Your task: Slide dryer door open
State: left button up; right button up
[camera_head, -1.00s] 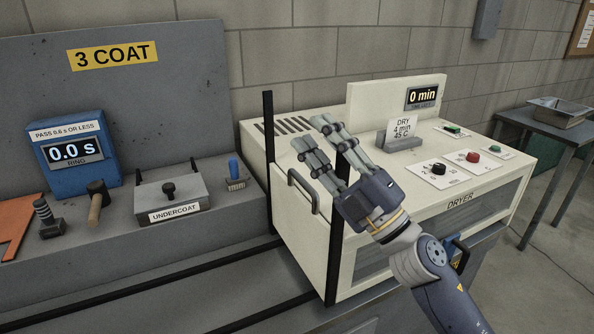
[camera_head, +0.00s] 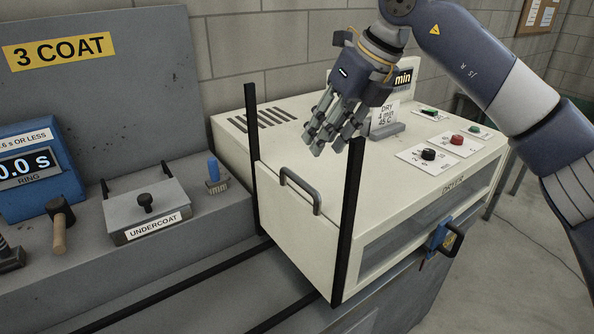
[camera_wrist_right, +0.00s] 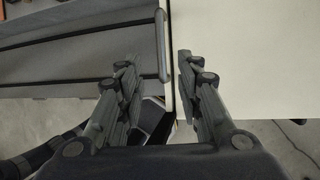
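The dryer (camera_head: 400,215) is a cream box. Its door (camera_head: 300,225) is the left end panel, standing between two black upright rails, and looks closed. A grey bar handle (camera_head: 300,190) sits near the door's top edge; it also shows in the wrist view (camera_wrist_right: 161,45). My right gripper (camera_head: 328,138) appears over the dryer top, fingers pointing down, up and right of the handle in the head view. In the wrist view its fingers (camera_wrist_right: 156,62) are apart with nothing held, and the handle appears beyond the gap. My left gripper is not in view.
The black rails (camera_head: 348,220) rise above the dryer top. A sign (camera_head: 384,115) and knobs (camera_head: 429,154) stand on top. A blue part (camera_head: 440,234) juts from the front. The undercoat tray (camera_head: 150,205), brush (camera_head: 215,175) and hammer (camera_head: 60,225) sit left on the counter.

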aim_at(302, 180)
jog(key=p+x, duration=0.2)
jog(key=x, duration=0.7)
jog(key=shift+x, duration=0.8)
jog(key=shift+d+f, duration=0.1)
jog(key=shift+d, duration=0.05)
grip_shut()
